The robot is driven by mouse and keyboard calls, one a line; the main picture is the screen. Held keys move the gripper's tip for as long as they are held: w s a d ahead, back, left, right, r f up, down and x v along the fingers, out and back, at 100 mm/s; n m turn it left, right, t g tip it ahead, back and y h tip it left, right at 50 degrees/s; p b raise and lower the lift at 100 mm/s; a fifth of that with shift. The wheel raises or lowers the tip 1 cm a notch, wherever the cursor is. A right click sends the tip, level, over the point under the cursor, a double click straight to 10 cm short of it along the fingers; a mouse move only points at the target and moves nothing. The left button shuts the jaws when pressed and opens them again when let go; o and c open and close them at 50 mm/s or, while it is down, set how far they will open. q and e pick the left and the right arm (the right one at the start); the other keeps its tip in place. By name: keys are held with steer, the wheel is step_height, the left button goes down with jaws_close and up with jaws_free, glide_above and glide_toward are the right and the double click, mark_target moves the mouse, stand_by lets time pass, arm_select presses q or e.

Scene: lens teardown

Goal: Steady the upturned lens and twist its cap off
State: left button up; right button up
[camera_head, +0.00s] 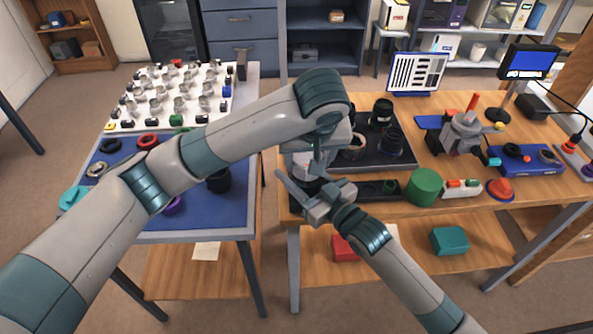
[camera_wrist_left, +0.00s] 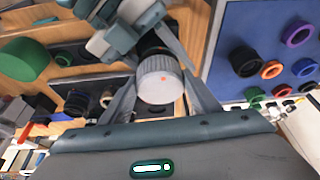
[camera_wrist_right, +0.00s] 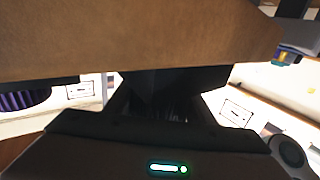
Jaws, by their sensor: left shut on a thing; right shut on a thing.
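The upturned lens is a dark barrel (camera_wrist_left: 152,44) standing at the table's near left edge, largely hidden by my grippers. Its white ribbed cap (camera_wrist_left: 158,80) has a small orange dot and faces up at the left wrist camera. My left gripper (camera_wrist_left: 159,88) comes from above, with its fingers shut on both sides of the cap. In the head view my left gripper (camera_head: 310,162) is partly hidden by its own arm. My right gripper (camera_head: 308,186) reaches in low from the front and is shut on the barrel below the cap. The right wrist view is mostly dark there.
A dark tray (camera_head: 385,160) with several black lenses lies just behind. A green cylinder (camera_head: 424,187) and a red dome (camera_head: 500,189) stand to the right. A blue mat (camera_head: 215,210) with coloured rings lies on the left table, across a gap.

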mark_target(316, 183)
arm_select(q)
steer(key=shift+r, duration=0.5)
stand_by(0.4)
steer(key=shift+r, duration=2.35)
arm_select(e)
steer(key=o, duration=1.5)
arm_select(q)
steer(key=shift+r+p, duration=1.4)
steer(key=shift+p, duration=0.05)
arm_select(e)
steer(key=shift+s+d+r, duration=0.25)
steer(key=shift+s+d, duration=0.35)
steer(key=shift+s, duration=0.25)
steer(key=shift+s+d+r, duration=0.25)
steer(key=shift+s+d, duration=0.3)
steer(key=shift+s, duration=0.3)
steer(key=shift+r+p+v, duration=0.25)
steer(key=shift+p+v, duration=0.4)
steer(key=shift+v, duration=0.55)
steer(key=shift+r+p+v, duration=0.25)
steer(key=shift+p+v, duration=0.4)
steer(key=shift+v, duration=0.6)
arm_select(q)
step_height(316, 183, up, 3)
steer(key=shift+f, duration=0.2)
